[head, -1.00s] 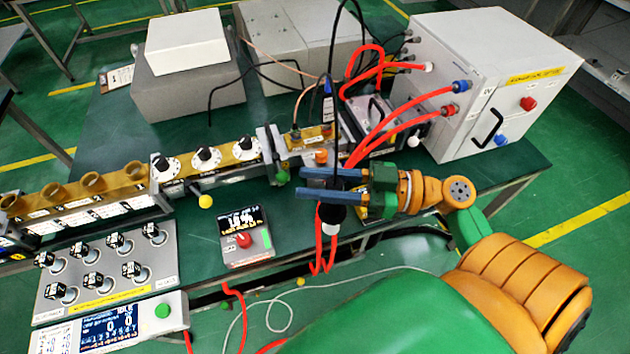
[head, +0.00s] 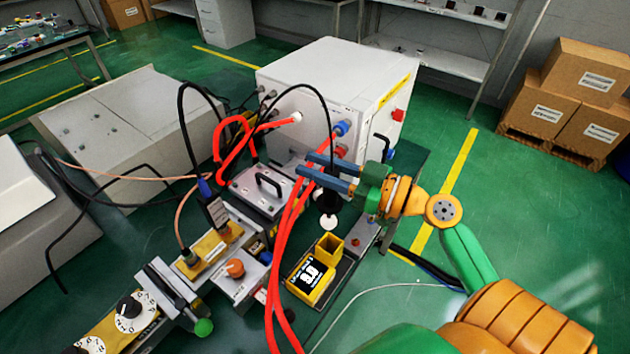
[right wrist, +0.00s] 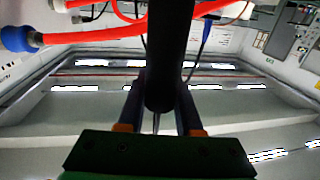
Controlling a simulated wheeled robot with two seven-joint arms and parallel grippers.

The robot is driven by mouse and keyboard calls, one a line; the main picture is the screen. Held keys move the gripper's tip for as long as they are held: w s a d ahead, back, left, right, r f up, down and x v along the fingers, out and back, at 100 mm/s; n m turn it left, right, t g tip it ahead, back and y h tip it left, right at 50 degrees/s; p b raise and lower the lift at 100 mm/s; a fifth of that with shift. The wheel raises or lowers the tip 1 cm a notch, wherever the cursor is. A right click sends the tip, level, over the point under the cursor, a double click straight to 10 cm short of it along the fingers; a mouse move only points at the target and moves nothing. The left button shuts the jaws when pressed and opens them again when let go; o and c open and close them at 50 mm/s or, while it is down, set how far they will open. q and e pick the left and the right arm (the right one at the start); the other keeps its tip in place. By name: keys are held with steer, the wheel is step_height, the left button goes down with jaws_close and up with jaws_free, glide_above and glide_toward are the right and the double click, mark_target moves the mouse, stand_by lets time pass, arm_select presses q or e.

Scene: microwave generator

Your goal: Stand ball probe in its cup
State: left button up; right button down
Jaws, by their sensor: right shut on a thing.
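The ball probe (head: 329,202) has a black handle and a white ball (head: 328,222) at its lower end. My right gripper (head: 303,164) comes in from the right and is shut on the handle, which hangs roughly upright with the ball down. In the right wrist view the dark handle (right wrist: 170,60) runs between the two fingers. A small square yellow cup (head: 329,246) is fixed beside a yellow meter (head: 310,279). The ball shows just above the cup in the picture, apart from it; the exact height gap is unclear. My left gripper is out of view.
Red hoses (head: 277,270) run close left of the meter. A large white cabinet (head: 330,90) stands behind. A grey box with a handle (head: 262,190) and a row of bench parts with an orange knob (head: 235,268) lie to the left. Floor is open to the right.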

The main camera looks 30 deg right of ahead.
steer(key=shift+s+d+f, duration=0.1)
steer(key=shift+f, duration=0.2)
steer(key=shift+s+d+f+b, duration=0.15)
steer(key=shift+s+f+b, duration=0.1)
steer(key=shift+f+b, duration=0.35)
steer(key=shift+s+d+f+b, duration=0.1)
steer(key=shift+s+f+b, duration=0.15)
steer(key=shift+f+b, duration=0.35)
step_height(320, 180, down, 11)
steer(key=b, duration=1.1)
steer(key=shift+w+r, duration=0.2)
steer(key=shift+a, duration=0.1)
steer(key=c, duration=0.5)
jaws_free()
